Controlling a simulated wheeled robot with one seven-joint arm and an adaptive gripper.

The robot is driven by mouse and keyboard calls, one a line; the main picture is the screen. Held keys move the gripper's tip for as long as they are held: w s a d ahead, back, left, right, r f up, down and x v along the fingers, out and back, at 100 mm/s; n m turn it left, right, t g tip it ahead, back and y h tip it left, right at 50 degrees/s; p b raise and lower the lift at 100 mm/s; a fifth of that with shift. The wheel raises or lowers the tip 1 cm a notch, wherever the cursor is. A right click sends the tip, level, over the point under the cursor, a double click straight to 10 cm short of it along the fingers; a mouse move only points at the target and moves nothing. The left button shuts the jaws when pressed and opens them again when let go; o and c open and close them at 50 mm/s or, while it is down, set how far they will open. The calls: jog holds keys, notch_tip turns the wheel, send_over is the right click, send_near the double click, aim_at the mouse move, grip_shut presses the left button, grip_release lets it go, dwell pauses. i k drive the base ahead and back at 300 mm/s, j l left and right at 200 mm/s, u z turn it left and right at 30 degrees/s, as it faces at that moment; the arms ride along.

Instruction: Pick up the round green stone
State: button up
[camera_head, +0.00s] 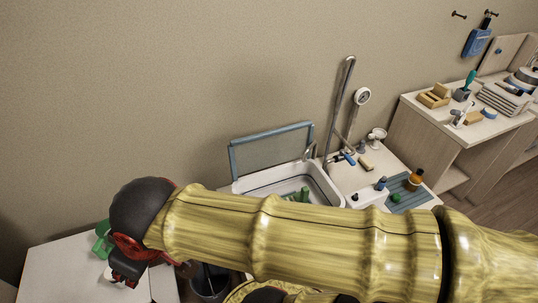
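A small green roundish object (396,197), which may be the round green stone, lies on a blue-grey ribbed mat (412,183) on the counter right of the sink. It is too small to be sure. My thick yellow arm crosses the lower picture, well in front of the mat. My gripper (124,274), black and red, is at the lower left over a white table, far from the mat. It points downward, and its fingers are too small and dark to tell whether they are open or shut.
A white sink (325,190) with a green item (304,194) stands at the centre. A larger green item (102,240) is on the white table (55,268). A crowded cabinet (430,125) is at right.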

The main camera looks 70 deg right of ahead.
aim_at(396, 197)
jog(key=z, duration=3.75)
jog(key=k+u, duration=0.1)
jog(key=u, duration=0.95)
jog(key=z, duration=1.2)
jog(key=i+l+u, duration=0.45)
jog(key=i+l, duration=1.1)
jog(key=l, duration=0.2)
